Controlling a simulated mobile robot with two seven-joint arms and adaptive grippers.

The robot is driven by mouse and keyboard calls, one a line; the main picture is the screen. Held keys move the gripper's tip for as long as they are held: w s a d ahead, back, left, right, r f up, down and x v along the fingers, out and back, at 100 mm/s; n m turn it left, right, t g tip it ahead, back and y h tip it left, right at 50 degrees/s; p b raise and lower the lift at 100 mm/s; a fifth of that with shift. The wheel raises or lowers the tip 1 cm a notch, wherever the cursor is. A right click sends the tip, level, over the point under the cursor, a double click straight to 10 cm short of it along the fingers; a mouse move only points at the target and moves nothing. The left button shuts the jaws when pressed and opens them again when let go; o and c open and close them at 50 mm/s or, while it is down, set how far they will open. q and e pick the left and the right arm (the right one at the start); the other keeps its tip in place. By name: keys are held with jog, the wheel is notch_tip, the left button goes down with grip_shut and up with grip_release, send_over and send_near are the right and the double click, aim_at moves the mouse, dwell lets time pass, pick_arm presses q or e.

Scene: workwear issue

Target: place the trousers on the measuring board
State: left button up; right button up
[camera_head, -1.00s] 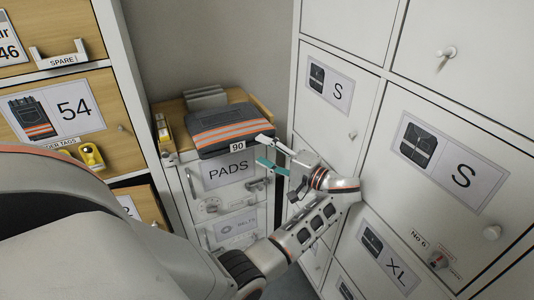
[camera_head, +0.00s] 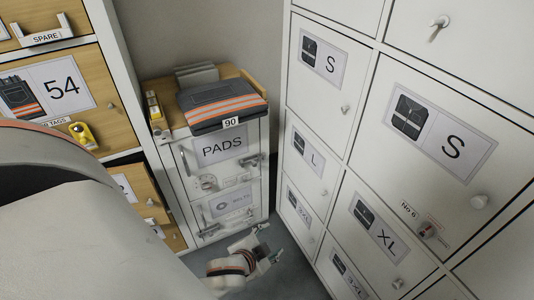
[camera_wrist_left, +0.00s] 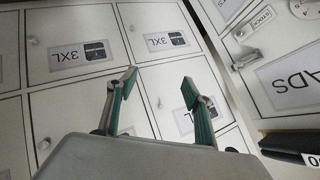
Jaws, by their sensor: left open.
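The trousers (camera_head: 213,97) are a folded dark grey bundle with orange and pale stripes and a "90" tag. They lie flat on the wooden top of the PADS cabinet, overhanging its front edge. In the left wrist view, a dark edge of them (camera_wrist_left: 290,142) shows at the lower right. My left gripper (camera_head: 269,243) is open and empty, below and right of the trousers, clear of them, low before the cabinets. Its two green-padded fingers (camera_wrist_left: 160,82) stand apart in the wrist view. I cannot pick out a separate measuring board; the wooden top (camera_head: 247,78) is mostly covered. My right gripper is not in view.
The PADS cabinet (camera_head: 258,140) has handles on its front. Tall white lockers (camera_head: 350,150) with size labels stand close on the right. A wooden drawer unit (camera_head: 108,85) stands on the left. Grey stacked items (camera_head: 196,74) sit behind the trousers. Some floor (camera_head: 285,260) shows between.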

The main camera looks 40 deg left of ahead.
pick_arm(q)
jog(key=s+d+r+t+h, duration=0.1)
jog(key=s+d+h, duration=0.3)
jog(key=s+d, duration=0.4)
jog(key=s+r, duration=0.1)
jog(key=s, duration=0.1)
jog(key=shift+s+n, duration=0.3)
jog(key=shift+s, duration=0.05)
